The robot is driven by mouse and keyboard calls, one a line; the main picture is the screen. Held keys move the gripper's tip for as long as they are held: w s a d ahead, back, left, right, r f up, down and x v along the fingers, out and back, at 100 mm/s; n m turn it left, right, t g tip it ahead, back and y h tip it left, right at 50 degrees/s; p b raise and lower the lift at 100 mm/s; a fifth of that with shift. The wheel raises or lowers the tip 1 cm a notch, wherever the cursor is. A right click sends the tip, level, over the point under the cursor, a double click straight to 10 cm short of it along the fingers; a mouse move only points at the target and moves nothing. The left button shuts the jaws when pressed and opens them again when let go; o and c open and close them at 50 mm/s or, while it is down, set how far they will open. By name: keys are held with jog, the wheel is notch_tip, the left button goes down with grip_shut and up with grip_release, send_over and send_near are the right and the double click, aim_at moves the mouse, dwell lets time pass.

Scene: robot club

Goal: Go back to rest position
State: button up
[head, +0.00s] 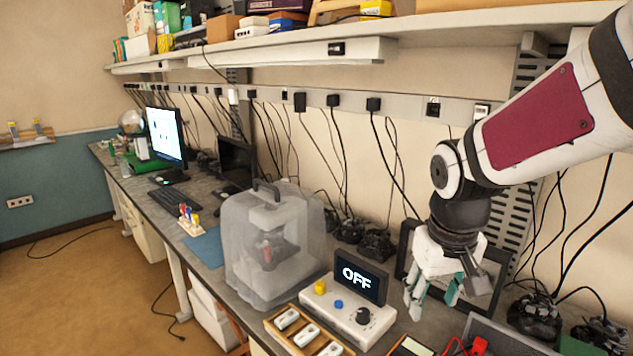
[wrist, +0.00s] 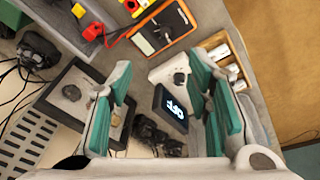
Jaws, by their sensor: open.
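My gripper (head: 432,296) hangs from the arm at the right of the head view, above the bench and right of the control box. Its fingers have teal pads and stand apart. The wrist view shows the open gripper (wrist: 165,100) with nothing between its fingers. The white control box (head: 345,312) has a screen reading OFF, a yellow button, a blue button and a black knob. The box also shows beyond the fingers in the wrist view (wrist: 165,72).
A translucent case (head: 262,245) stands left of the control box. A wooden tray (head: 275,335) with white modules lies in front. An orange multimeter (wrist: 163,30) and red and yellow connectors (wrist: 92,30) lie near the box. A shelf (head: 440,28) runs above the bench.

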jog(key=s+r+t, duration=0.1)
jog(key=s+r, duration=0.2)
jog(key=s, duration=0.4)
jog(key=s+r+m+t, duration=0.1)
jog(key=s+r+t, duration=0.1)
jog(key=s+r, duration=0.2)
jog(key=shift+s+r+y+b, duration=0.25)
jog(key=shift+s+y+b, duration=0.05)
jog(key=shift+s, duration=1.6)
